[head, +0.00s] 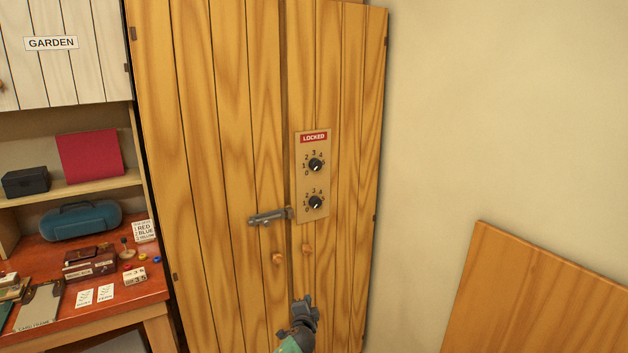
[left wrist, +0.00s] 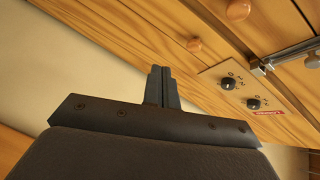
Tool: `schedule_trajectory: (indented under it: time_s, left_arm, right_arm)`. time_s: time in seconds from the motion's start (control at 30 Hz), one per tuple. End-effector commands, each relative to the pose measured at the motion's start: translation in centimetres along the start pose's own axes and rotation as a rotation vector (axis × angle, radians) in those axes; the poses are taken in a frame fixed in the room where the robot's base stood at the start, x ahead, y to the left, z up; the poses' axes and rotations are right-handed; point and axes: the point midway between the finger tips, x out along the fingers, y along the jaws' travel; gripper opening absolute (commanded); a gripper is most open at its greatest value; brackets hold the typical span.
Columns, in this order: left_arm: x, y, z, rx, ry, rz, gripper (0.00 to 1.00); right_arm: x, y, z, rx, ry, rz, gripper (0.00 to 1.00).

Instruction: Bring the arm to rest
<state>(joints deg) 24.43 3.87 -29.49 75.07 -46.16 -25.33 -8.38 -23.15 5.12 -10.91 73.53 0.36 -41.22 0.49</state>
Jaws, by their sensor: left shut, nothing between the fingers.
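My left gripper (head: 303,308) is at the bottom middle of the head view, in front of the lower part of a wooden cabinet (head: 220,120). Its fingers are together with nothing between them; they also show shut in the left wrist view (left wrist: 161,78). It is below the two round wooden knobs (head: 278,259) and appears apart from them. My right gripper is not in view. The cabinet doors look closed, with a metal bolt (head: 268,216) across the seam and a plate with two dials (head: 312,177) under a red LOCKED label (head: 314,138).
A red-brown desk (head: 50,262) at left holds cards, small boxes and a blue case (head: 82,220). A shelf above it carries a black box (head: 26,181) and a red panel (head: 90,156). A wooden panel (head: 540,295) stands at lower right. Bare wall lies between cabinet and panel.

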Motion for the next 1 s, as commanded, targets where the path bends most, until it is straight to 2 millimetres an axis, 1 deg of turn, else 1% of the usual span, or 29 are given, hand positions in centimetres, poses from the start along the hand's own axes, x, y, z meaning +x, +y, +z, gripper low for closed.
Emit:
schedule_trajectory:
  time_s: [0.23, 0.27, 0.37, 0.4, 0.47, 0.57, 0.6, 0.67, 0.7, 0.77, 0.8, 0.87, 0.9, 0.97, 1.0]
  left_arm:
    - [0.1, 0.2, 3.1, -0.252, -0.112, 0.078, 0.0]
    - [0.0, 0.5, 3.6, -0.289, -0.129, 0.092, 0.0]
    - [-1.1, 3.0, 6.0, -0.421, -0.198, 0.156, 0.0]
    - [-1.8, 4.3, 7.1, -0.473, -0.228, 0.185, 0.0]
    - [-2.9, 6.5, 8.6, -0.54, -0.27, 0.227, 0.0]
    - [-5.3, 10.5, 11.0, -0.643, -0.34, 0.297, 0.0]
    - [-6.4, 12.2, 12.1, -0.68, -0.369, 0.325, 0.0]
    - [-8.3, 15.0, 13.6, -0.733, -0.413, 0.367, 0.0]
    - [-9.7, 16.8, 14.6, -0.767, -0.441, 0.394, 0.0]
    - [-11.8, 19.5, 16.0, -0.812, -0.483, 0.433, 0.0]
    - [-13.3, 21.3, 16.9, -0.838, -0.51, 0.458, 0.0]
    - [-15.7, 23.9, 18.2, -0.874, -0.548, 0.492, 0.0]
    - [-17.2, 25.6, 19.0, -0.895, -0.572, 0.514, 0.0]
    - [-19.8, 28.1, 20.3, -0.923, -0.61, 0.546, 0.0]
    - [-21.4, 29.6, 21.1, -0.94, -0.633, 0.564, 0.0]
  right_arm:
    - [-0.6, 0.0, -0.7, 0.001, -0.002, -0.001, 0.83]
    - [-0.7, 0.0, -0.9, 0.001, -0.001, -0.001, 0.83]
    - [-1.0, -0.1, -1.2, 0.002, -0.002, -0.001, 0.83]
    - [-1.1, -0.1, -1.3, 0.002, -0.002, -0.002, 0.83]
    - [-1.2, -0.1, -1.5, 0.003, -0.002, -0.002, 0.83]
    - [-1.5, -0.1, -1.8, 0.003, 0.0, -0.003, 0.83]
    - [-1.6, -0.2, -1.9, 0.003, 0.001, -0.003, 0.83]
    - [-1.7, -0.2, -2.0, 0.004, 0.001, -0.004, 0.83]
    - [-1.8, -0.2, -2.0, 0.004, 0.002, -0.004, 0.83]
    - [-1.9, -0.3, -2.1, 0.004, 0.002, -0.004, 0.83]
    - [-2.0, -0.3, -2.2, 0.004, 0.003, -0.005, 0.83]
    - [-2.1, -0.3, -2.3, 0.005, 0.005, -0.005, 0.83]
    - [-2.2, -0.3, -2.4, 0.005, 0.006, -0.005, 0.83]
    - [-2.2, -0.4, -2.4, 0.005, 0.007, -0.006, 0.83]
    - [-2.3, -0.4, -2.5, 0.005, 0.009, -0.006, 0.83]
